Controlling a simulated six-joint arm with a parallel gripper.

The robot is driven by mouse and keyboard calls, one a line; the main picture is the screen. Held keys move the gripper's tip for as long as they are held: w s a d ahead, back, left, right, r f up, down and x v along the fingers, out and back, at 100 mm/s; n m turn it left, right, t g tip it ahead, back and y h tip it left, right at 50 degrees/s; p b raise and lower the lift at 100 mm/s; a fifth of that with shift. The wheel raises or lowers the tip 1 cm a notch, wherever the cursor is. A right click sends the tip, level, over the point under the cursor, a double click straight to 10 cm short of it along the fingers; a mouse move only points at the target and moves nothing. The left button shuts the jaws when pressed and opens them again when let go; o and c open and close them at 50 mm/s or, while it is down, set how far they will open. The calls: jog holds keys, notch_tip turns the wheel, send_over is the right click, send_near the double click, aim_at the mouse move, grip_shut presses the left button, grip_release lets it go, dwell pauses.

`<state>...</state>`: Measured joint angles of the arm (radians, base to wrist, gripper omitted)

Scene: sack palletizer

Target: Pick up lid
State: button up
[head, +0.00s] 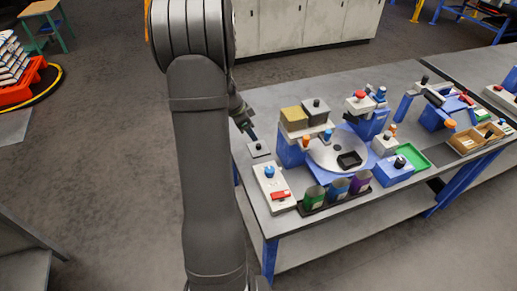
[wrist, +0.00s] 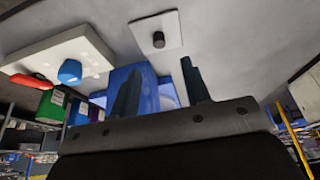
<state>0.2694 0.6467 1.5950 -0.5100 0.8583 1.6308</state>
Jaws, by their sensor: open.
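The lid is a flat, light grey square plate with a dark round knob (head: 258,149), lying near the table's left corner. It also shows in the wrist view as a pale square (wrist: 170,28) with its black knob at the middle. My gripper (head: 251,133) is just above and behind the lid in the head view. In the wrist view my gripper's two dark fingers (wrist: 161,82) are spread apart, with nothing between them. The knob stands beyond the fingertips, apart from them.
A white control box (head: 274,188) with a blue knob and red switch stands close in front of the lid. Green, blue and purple cups (head: 338,188) sit in a black tray. A round grey turntable (head: 326,157) and a blue stand (head: 290,153) are to the right.

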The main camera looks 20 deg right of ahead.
aim_at(258, 145)
jog(key=x, duration=0.7)
jog(key=shift+f, duration=0.45)
grip_shut()
